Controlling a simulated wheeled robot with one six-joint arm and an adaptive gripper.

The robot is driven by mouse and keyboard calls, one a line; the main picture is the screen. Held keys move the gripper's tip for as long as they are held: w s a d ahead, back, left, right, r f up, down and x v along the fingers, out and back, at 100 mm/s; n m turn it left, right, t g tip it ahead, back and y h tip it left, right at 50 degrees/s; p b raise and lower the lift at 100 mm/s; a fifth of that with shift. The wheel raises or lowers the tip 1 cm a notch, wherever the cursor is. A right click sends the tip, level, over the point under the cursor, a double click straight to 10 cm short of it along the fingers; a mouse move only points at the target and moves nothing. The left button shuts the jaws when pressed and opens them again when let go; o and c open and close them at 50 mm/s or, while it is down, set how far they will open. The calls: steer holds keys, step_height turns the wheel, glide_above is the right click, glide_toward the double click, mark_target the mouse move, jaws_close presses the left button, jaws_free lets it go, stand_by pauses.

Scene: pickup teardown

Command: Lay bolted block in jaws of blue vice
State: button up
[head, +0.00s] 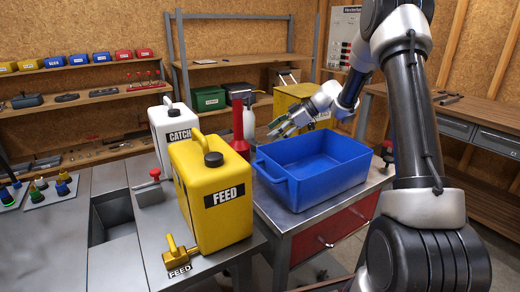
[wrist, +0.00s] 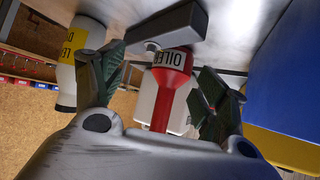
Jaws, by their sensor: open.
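My gripper (head: 282,126) is past the far left rim of the blue tub in the head view. In the wrist view its two dark green fingers (wrist: 162,75) are spread apart with nothing held between them. A grey block with a round bolt-like end (wrist: 170,28) lies on the bench top beyond the fingertips; it looks like the bolted block, but I cannot be sure. I cannot make it out in the head view.
A red oiler (wrist: 172,62) stands beyond the fingers, near the grey block. A blue tub (head: 312,184) fills much of the bench over red drawers. The yellow FEED can (head: 212,220) and white CATCH can (head: 164,135) stand left. A white bottle (wrist: 85,40) stands nearby.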

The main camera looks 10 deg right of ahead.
mark_target(257, 145)
steer(key=x, duration=0.6)
steer(key=shift+w+f, duration=0.25)
steer(key=shift+f, duration=0.15)
steer(key=shift+s, duration=0.1)
jaws_close()
